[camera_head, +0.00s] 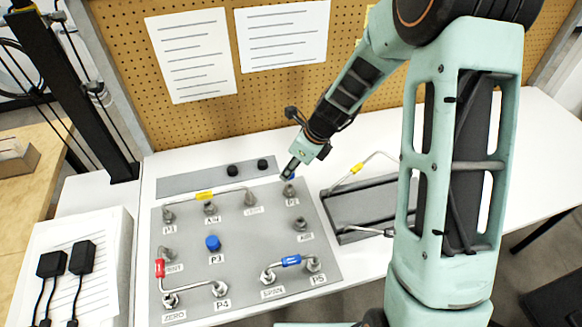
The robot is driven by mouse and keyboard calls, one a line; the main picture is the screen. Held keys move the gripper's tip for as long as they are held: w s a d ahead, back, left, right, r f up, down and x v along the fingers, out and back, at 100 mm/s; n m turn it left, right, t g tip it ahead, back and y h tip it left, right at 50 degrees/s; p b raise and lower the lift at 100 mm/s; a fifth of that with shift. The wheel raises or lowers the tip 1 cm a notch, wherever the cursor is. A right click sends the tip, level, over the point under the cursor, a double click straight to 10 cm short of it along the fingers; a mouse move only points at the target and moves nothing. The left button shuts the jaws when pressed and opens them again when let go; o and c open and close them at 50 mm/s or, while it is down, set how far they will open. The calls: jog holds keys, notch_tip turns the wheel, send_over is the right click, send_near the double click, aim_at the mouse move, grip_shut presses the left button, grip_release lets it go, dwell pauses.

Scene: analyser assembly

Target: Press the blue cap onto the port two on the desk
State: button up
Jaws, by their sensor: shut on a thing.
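My gripper (291,170) is small in the head view, at the far right corner of the grey port panel (240,272). It is shut on a blue cap (292,178), of which only a sliver shows below the fingers. The cap is right above port two (290,190), a metal fitting with its label P2 just in front. I cannot tell whether the cap touches the fitting. Another blue cap (212,243) sits on port P3 near the panel's middle.
Tubes with yellow (204,196), red (160,268) and blue (291,261) tags join other ports. Black caps (262,164) sit on a grey strip behind the panel. A grey tray (368,207) with a yellow-tagged tube lies right. A pegboard (270,110) stands behind.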

aim_at(288, 188)
jog(key=shift+f+b, duration=1.6)
jog(key=shift+f, duration=0.6)
jog(key=shift+f+b, duration=0.75)
jog(key=shift+f, duration=0.5)
jog(key=o, duration=0.8)
jog(key=shift+o, duration=0.2)
jog(key=v, duration=1.2)
